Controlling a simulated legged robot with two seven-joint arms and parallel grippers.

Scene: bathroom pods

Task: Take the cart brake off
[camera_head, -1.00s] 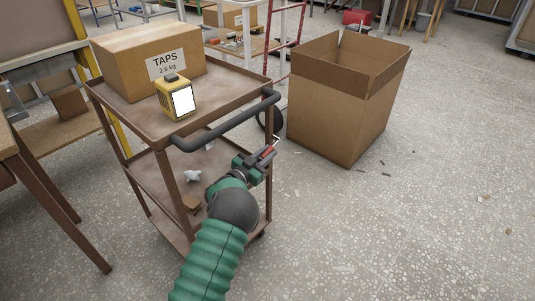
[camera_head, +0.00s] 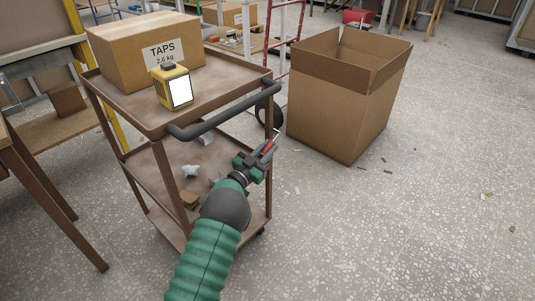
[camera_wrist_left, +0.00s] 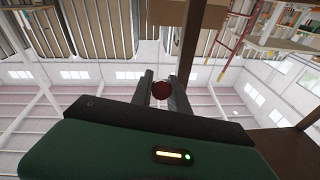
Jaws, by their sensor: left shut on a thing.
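The brown cart (camera_head: 210,103) stands left of centre, with a dark push handle (camera_head: 222,112) along its near end. A red brake lever (camera_head: 267,147) with a pale tip shows beside the cart's near right post, below the handle. My left gripper (camera_head: 261,154) is shut on this lever. In the left wrist view a round dark red end (camera_wrist_left: 162,90) of the lever sits between the two fingers (camera_wrist_left: 161,93). The fingers hide part of the lever. My right gripper is in neither view.
A carton marked TAPS (camera_head: 148,50) and a yellow device (camera_head: 173,87) with a white screen sit on the cart's top shelf. A large open cardboard box (camera_head: 335,115) stands to its right. The floor at right is mostly clear, with small scraps.

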